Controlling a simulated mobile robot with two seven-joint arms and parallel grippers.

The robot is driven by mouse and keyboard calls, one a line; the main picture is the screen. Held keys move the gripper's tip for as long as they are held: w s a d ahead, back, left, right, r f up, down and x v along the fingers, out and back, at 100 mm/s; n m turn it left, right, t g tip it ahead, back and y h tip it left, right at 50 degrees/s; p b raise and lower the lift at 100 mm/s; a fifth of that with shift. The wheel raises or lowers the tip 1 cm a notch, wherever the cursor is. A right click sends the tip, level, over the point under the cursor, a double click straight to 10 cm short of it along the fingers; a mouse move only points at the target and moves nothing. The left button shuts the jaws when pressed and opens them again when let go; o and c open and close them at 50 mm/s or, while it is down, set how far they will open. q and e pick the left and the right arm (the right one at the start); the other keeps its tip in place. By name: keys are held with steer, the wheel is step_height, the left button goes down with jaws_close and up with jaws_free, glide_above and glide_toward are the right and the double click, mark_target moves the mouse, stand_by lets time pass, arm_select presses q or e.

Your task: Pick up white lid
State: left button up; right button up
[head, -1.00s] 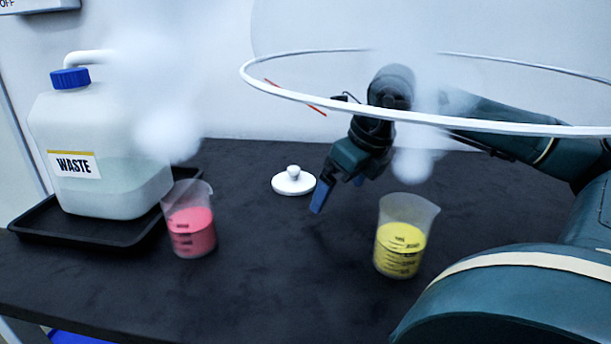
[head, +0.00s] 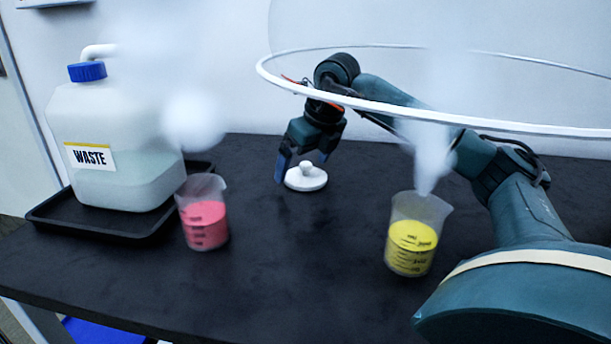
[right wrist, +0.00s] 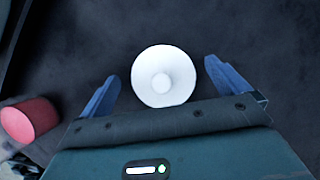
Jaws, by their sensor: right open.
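The white lid (head: 306,179) is a round disc with a small knob on top. It lies flat on the dark bench top, and in the right wrist view (right wrist: 163,77) it appears between the two blue fingers. My right gripper (head: 303,170) is open, with its fingers pointing down at the lid. One finger shows left of the lid and the other behind its right side. In the right wrist view the open right gripper (right wrist: 165,88) has a gap on both sides of the lid. My left gripper is not in view.
A beaker of pink liquid (head: 205,227) stands left of the lid, and a beaker of yellow liquid (head: 412,247) stands to the right. A waste jug (head: 120,185) sits on a black tray (head: 60,225) at the left. Blurry white shapes and a ring cover parts of the view.

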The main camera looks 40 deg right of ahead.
steer(key=shift+d+f, duration=0.1)
steer(key=shift+f, duration=0.45)
steer(key=c, duration=0.9)
steer(key=shift+r, duration=0.1)
steer(key=shift+c, duration=0.2)
